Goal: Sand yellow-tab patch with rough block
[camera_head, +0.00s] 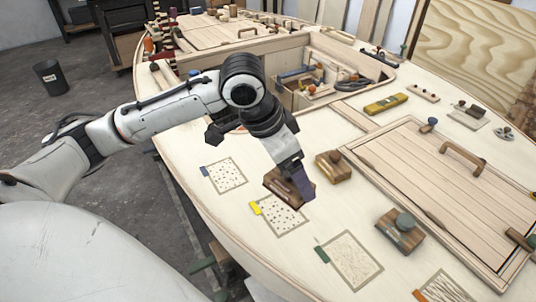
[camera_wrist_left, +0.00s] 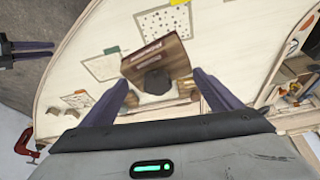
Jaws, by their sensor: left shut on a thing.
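My left gripper (camera_head: 300,185) is shut on a brown wooden block (camera_head: 278,186) with a reddish band. In the left wrist view the block (camera_wrist_left: 158,52) and its dark knob sit between the two fingers (camera_wrist_left: 163,95). The block is over the upper edge of the dotted yellow-tab patch (camera_head: 281,219), partly hiding it; I cannot tell whether it touches. The yellow tab (camera_head: 255,208) is at the patch's left corner. My right gripper (camera_wrist_left: 30,50) appears small at the left wrist view's left edge, its fingers apart and empty.
A brown block (camera_head: 333,167) and a block with a grey-green knob (camera_head: 400,230) stand to the right. The blue-tab patch (camera_head: 226,175) and green-tab patch (camera_head: 350,262) flank the yellow-tab one. A planked hatch (camera_head: 440,180) lies at right.

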